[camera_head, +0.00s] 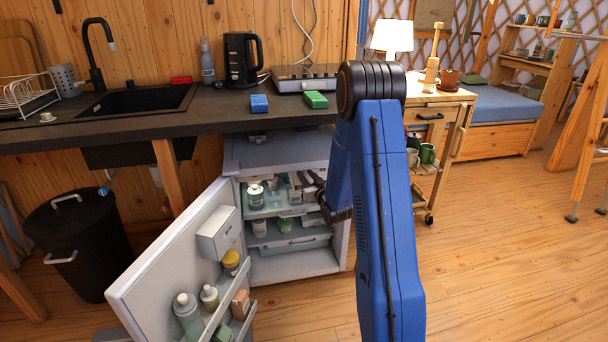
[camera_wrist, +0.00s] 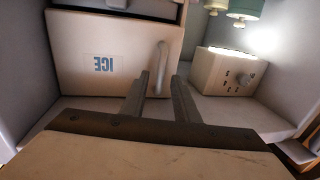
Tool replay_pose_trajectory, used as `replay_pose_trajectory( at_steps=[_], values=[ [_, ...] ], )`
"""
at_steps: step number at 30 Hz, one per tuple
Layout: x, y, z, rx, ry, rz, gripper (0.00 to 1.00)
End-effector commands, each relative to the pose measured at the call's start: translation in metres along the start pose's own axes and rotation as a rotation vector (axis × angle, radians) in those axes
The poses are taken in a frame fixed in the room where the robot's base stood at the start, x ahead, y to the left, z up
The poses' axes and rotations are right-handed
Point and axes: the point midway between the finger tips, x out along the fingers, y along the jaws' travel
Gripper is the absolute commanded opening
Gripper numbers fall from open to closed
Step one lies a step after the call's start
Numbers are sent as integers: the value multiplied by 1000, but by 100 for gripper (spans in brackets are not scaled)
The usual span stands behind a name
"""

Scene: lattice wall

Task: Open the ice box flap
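The ice box flap (camera_wrist: 70,60) is a pale panel with a blue ICE label, upside down in the wrist view, and looks shut. Its upright bar handle (camera_wrist: 162,60) stands at the panel's right side. My gripper (camera_wrist: 159,78) is open, with one finger on each side of the handle's end in the picture. I cannot tell whether either finger touches it. In the head view my gripper (camera_head: 308,183) reaches into the upper part of the open fridge (camera_head: 295,262). The flap cannot be made out there.
The fridge door (camera_head: 170,255) stands wide open to the left, with bottles on its shelves. A control box with a knob (camera_wrist: 228,72) is right of the flap in the wrist view. Jars (camera_head: 255,195) stand on shelves below.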

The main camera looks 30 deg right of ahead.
Motion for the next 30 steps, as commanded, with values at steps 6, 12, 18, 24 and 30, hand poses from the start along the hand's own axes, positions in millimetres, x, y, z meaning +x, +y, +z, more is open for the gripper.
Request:
replay_pose_trajectory(
  at_steps=[6, 12, 18, 24, 30],
  values=[
    [0, 0, 0, 0, 0, 0, 28],
    [0, 0, 0, 0, 0, 0, 0],
    [0, 0, 0, 0, 0, -4, 0],
    [-4, 2, 0, -1, 0, -43, 0],
    [-12, 6, 0, -1, 0, -141, 0]
  ],
)
